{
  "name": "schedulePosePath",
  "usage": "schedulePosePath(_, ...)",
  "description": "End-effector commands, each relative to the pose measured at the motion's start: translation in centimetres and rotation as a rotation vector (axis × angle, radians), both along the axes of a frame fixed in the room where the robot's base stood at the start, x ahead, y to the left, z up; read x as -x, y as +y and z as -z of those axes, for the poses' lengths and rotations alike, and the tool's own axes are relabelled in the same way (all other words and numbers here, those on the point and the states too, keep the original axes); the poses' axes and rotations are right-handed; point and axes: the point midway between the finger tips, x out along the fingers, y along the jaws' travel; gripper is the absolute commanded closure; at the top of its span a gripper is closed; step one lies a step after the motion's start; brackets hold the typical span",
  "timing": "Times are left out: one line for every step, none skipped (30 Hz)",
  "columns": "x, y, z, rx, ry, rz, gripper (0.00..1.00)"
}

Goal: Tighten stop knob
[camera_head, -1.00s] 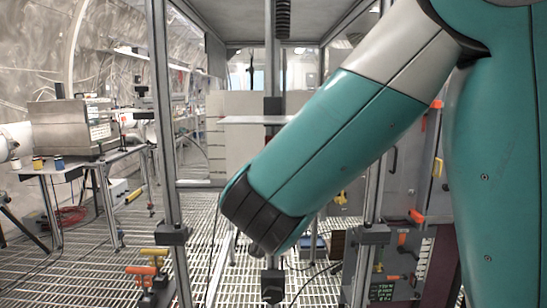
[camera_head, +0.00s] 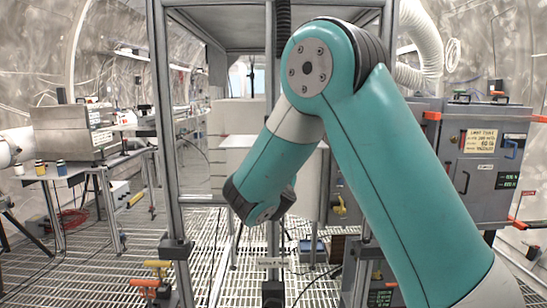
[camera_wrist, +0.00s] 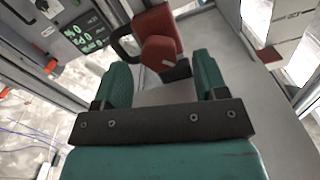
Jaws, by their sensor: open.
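I take this to be the stop knob. My gripper (camera_wrist: 161,61) is open, with one teal finger on each side of the picture and the knob showing between and beyond the tips. I cannot tell how far the tips are from it. No contact shows. In the head view my forearm reaches into the metal frame, and my fingers and the knob cannot be made out there.
A metal post (camera_head: 170,150) of the frame stands left of my arm. A grey panel (camera_head: 484,160) with handles and a display is at right. A bench (camera_head: 75,172) with a metal box is at left. Grating floor is open at left.

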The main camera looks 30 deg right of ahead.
Motion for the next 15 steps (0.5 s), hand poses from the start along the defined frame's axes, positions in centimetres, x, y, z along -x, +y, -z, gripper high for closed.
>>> schedulePosePath(-0.7, -0.5, -0.4, -0.002, 0.001, 0.003, 0.34)
schedulePosePath(-1.0, -0.8, -0.3, -0.001, 0.001, 0.003, 0.34)
schedulePosePath(-1.4, -1.0, -0.3, 0.001, 0.001, 0.002, 0.34)
schedulePosePath(-1.7, -1.2, -0.3, -0.002, 0.001, 0.002, 0.34)
schedulePosePath(-1.9, -1.3, -0.2, -0.002, 0.001, 0.002, 0.34)
schedulePosePath(-2.1, -1.5, -0.1, -0.001, 0.001, 0.002, 0.34)
schedulePosePath(-2.2, -1.6, -0.1, -0.001, 0.001, 0.002, 0.34)
schedulePosePath(-2.4, -1.6, -0.1, 0.0, 0.0, 0.001, 0.34)
schedulePosePath(-2.5, -1.7, 0.0, 0.0, 0.0, 0.001, 0.34)
schedulePosePath(-2.5, -1.7, 0.0, 0.0, 0.0, 0.001, 0.34)
schedulePosePath(-2.5, -1.7, 0.0, 0.0, 0.0, 0.0, 0.34)
schedulePosePath(-2.5, -1.7, 0.0, 0.0, 0.0, 0.0, 0.34)
schedulePosePath(-2.5, -1.7, 0.0, 0.0, 0.0, 0.0, 0.34)
schedulePosePath(-2.5, -1.7, 0.1, 0.0, 0.0, 0.0, 0.34)
schedulePosePath(-2.5, -1.7, 0.1, 0.0, 0.0, 0.0, 0.34)
